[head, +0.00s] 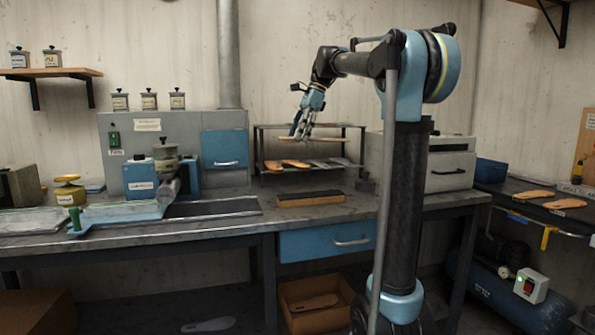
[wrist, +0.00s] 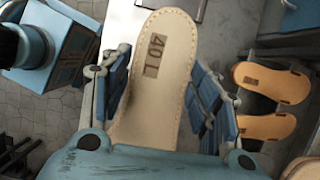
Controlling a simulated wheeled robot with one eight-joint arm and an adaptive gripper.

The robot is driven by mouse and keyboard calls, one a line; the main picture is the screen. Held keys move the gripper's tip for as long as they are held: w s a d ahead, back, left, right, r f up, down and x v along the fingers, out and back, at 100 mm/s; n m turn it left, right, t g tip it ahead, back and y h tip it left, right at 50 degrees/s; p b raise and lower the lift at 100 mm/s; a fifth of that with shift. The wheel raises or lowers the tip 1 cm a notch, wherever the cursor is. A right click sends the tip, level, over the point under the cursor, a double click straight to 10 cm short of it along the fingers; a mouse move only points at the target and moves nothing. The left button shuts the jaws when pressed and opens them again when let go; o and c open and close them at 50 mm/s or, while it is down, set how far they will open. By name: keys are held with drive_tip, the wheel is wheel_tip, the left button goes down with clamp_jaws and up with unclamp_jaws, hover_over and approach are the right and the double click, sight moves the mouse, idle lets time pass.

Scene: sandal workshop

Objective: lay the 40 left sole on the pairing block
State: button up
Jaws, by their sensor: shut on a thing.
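My gripper (head: 303,132) is shut on a pale tan sole (wrist: 160,100), with one blue finger on each side of it. The sole has stitching along its edge and a dark patch stamped 40 L. In the head view the held sole (head: 318,139) looks thin and roughly level, in front of the rack and above the bench. A low wooden block with a dark top (head: 310,198), which may be the pairing block, sits on the bench below and nearer. Its top looks bare.
The rack (head: 361,150) behind has orange soles (head: 287,163) on its lower shelf; two orange soles (wrist: 270,82) show at right in the wrist view. A grey machine (head: 428,162) stands right of the rack. More soles (head: 535,194) lie on the right bench. Bench space around the block is clear.

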drive_tip(key=shift+a, duration=0.25)
hover_over(293, 195)
drive_tip(key=d, duration=0.1)
wheel_tip(293, 195, down, 12)
drive_tip(key=shift+w+d+f, duration=0.1)
drive_tip(key=shift+f, duration=1.65)
drive_tip(key=shift+w+d+f, duration=0.1)
drive_tip(key=shift+f, duration=1.65)
drive_tip(key=shift+f, duration=0.15)
drive_tip(key=o, duration=1.3)
